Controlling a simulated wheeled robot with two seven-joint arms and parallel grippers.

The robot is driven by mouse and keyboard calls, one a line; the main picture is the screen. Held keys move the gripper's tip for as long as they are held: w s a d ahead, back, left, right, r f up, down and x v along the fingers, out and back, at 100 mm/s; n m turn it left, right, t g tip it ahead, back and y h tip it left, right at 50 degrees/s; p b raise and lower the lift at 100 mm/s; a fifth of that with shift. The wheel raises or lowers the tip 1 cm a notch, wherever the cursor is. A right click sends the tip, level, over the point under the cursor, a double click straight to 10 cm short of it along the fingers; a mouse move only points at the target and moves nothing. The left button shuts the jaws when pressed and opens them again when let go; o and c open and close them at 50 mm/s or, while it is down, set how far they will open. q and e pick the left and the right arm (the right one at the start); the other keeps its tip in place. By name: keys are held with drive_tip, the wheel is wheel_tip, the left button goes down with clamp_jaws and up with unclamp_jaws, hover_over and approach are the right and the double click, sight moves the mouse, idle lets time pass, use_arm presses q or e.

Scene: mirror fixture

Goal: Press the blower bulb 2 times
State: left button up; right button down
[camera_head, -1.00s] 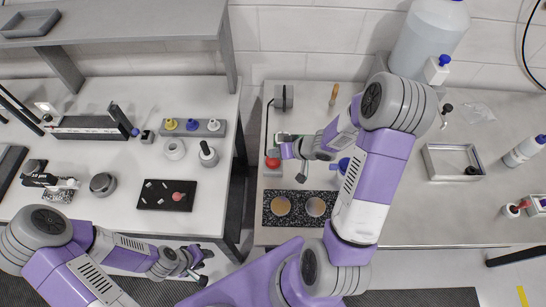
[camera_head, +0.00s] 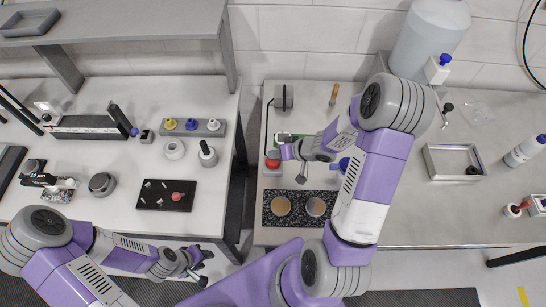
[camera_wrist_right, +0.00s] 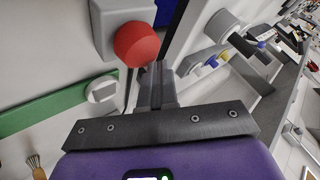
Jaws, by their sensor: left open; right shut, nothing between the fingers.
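The red blower bulb (camera_head: 272,163) sits on a small grey base at the left side of the right bench. It also shows large in the right wrist view (camera_wrist_right: 137,44), on a pale grey block. My right gripper (camera_head: 279,154) is shut and empty, close to the bulb's upper right in the head view. In the wrist view its closed fingers (camera_wrist_right: 157,74) are beside the bulb's lower right edge. I cannot tell whether they touch it. My left gripper (camera_head: 206,267) is open and empty, in front of the left bench.
A green strip (camera_wrist_right: 55,108) lies near the bulb. A black plate with two round discs (camera_head: 297,207) lies in front of it, and a grey block (camera_head: 283,97) stands behind. A gap separates the benches.

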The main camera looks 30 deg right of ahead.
drive_tip(key=shift+f, duration=0.4)
idle(0.5)
drive_tip(key=shift+r+p, duration=1.2)
drive_tip(key=shift+p, duration=0.1)
wheel_tip(320, 180, up, 5)
drive_tip(key=p, duration=0.6)
idle(1.9)
